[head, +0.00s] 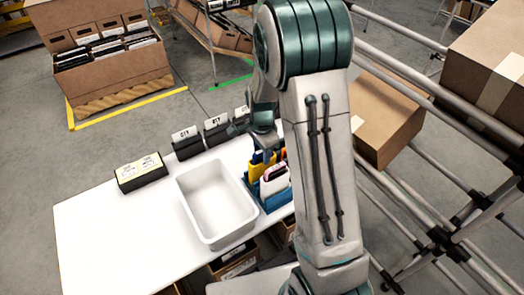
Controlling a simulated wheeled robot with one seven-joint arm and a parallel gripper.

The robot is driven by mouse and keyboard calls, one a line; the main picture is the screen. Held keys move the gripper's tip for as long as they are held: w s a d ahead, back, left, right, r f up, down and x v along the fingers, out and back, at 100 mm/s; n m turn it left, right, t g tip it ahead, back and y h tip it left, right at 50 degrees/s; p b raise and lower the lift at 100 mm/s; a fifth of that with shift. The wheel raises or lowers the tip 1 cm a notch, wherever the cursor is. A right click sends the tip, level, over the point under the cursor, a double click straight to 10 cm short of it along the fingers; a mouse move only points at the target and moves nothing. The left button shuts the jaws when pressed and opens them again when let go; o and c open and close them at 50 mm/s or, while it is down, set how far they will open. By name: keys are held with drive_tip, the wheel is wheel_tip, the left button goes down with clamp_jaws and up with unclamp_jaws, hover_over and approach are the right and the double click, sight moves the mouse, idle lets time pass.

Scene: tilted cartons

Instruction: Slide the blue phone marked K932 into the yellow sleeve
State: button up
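A yellow sleeve (257,164) shows at the left of my arm, upright in a blue holder (280,201) at the right end of the white table. A white sleeve with a pink edge stands just in front of it. My gripper (264,146) points down over the back of this holder, close above the yellow sleeve. My arm hides the right part of the holder. The fingers are small and partly hidden, so I cannot tell whether they hold anything. I cannot make out a blue phone or the K932 mark.
An empty white tray (182,190) stands left of the holder. A black box with a yellow label (142,172) and several dark card stands line the table's back edge. The table's left part (110,235) is clear. Metal rails and cartons (385,115) are at the right.

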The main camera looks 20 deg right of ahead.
wheel_tip(320, 180, up, 14)
idle(0.6)
wheel_tip(320, 180, up, 7)
drive_tip(key=p, duration=0.5)
idle(0.6)
drive_tip(key=s+r+n+t, duration=0.3)
drive_tip(key=s+n, duration=1.1)
drive_tip(key=s, duration=0.7)
drive_tip(key=shift+s+r+n, duration=0.15)
drive_tip(key=shift+n, duration=0.15)
